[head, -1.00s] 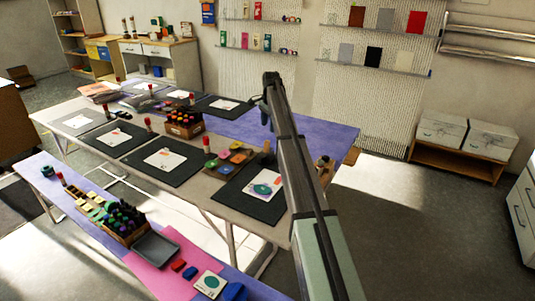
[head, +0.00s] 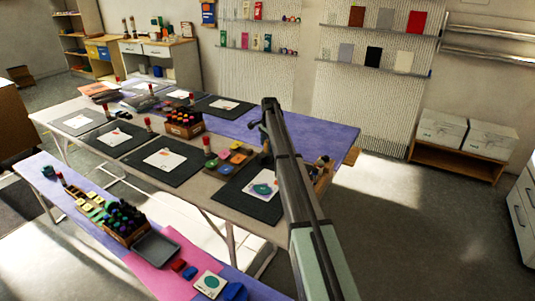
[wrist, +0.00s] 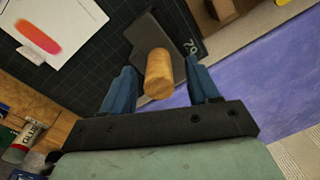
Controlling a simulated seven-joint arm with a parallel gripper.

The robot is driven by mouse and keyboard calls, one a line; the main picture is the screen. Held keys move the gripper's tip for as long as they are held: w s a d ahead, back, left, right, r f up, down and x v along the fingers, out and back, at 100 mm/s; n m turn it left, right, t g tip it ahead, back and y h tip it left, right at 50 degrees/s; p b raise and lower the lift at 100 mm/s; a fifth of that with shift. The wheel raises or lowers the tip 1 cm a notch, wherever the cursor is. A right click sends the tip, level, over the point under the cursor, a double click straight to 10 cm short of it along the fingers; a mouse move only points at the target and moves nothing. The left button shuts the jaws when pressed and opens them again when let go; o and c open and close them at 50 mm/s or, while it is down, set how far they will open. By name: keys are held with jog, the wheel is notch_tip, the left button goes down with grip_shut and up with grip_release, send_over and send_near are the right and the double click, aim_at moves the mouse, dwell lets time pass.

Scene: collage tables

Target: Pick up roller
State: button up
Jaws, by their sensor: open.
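In the wrist view, the roller shows a short wooden handle (wrist: 159,74) pointing toward the camera and a dark grey flat part (wrist: 150,36) behind it on a black cutting mat. My gripper (wrist: 162,80) is open. Its two blue fingers stand on either side of the wooden handle, with visible gaps, and do not appear to grip it. In the head view, my arm hides most of the gripper and roller near the back edge of the nearest right mat (head: 234,194).
A paper with an orange-red mark (wrist: 52,30) lies on the mat. A wooden box (wrist: 45,122) with a glue tube (wrist: 24,142) is at the wrist view's lower left. A purple surface (wrist: 262,88) lies to the right. Paint pots (head: 238,147) stand left of the arm.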

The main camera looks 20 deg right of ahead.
jog(key=shift+f, duration=0.8)
jog(key=shift+c, duration=0.4)
grip_shut()
jog(key=shift+r, duration=0.1)
